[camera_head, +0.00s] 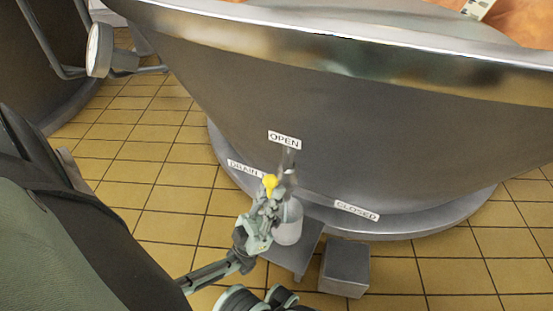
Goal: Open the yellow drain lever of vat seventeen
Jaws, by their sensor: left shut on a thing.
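The vat (400,130) fills the middle and right of the head view, a large grey metal bowl on a round base. The yellow drain lever (270,181) shows as a small yellow knob low on its front. My left gripper (268,193) is shut on it and hides most of the lever. An "OPEN" label (284,140) is just above the lever, and a "CLOSED" label (357,211) is lower to the right. A "DRAIN" label (243,168) is partly hidden behind the gripper.
A pale cylinder (288,224) stands right beside the gripper, above a grey metal plate (297,256). A grey metal block (344,268) sits on the tiles to its right. A round-ended fitting (100,50) sticks out at upper left. Yellow tiled floor (150,180) is clear at left.

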